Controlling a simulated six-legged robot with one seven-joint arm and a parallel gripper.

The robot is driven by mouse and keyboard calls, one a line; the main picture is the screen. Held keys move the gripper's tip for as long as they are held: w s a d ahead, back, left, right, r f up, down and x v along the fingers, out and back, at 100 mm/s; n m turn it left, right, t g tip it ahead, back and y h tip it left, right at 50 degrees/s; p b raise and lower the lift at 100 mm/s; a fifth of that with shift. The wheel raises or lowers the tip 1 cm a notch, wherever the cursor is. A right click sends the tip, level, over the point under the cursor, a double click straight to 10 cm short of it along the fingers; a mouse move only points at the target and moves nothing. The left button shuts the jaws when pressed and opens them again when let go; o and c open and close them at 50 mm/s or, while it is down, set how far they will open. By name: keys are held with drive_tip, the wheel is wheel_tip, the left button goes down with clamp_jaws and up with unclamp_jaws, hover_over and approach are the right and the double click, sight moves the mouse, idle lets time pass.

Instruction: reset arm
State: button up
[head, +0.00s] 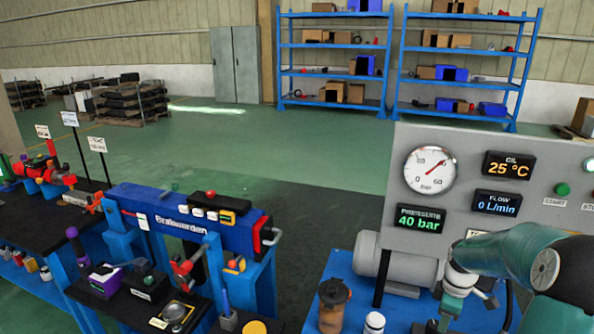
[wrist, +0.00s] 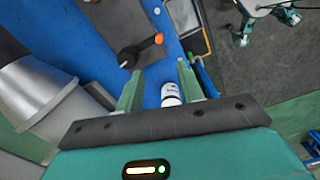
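My gripper (wrist: 158,78) shows in the wrist view with its two green fingers apart and nothing held between them. A small white bottle (wrist: 170,95) stands on the blue surface beyond and between the fingers, with a visible gap to them. In the head view my arm reaches in from the right edge, low over the blue stand, in front of the grey gauge panel (head: 480,175). The gripper's fingertips are hard to make out there.
The blue stand holds a grey motor (head: 395,262), a brown jar (head: 333,300) and a white-capped bottle (head: 374,322). A black lever with an orange tip (wrist: 140,50) lies near the fingers. A workbench with a blue machine (head: 185,215) stands left. Green floor behind is open.

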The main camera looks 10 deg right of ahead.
drive_tip(key=s+a+r+m+t+h, duration=0.1)
drive_tip(key=s+a+r+m, duration=0.1)
drive_tip(key=a+r, duration=0.6)
drive_tip(key=s+a+r+m+t+h, duration=0.1)
drive_tip(key=s+a+r+m, duration=0.15)
drive_tip(key=a+r, duration=0.6)
drive_tip(key=s+a+r+m+t+y, duration=0.2)
drive_tip(key=s+a+r+m, duration=0.3)
drive_tip(key=s+a, duration=0.8)
drive_tip(key=shift+s+a+r+t, duration=0.2)
drive_tip(key=shift+s+t, duration=0.45)
drive_tip(key=shift+t, duration=0.15)
drive_tip(key=shift+d+m, duration=0.25)
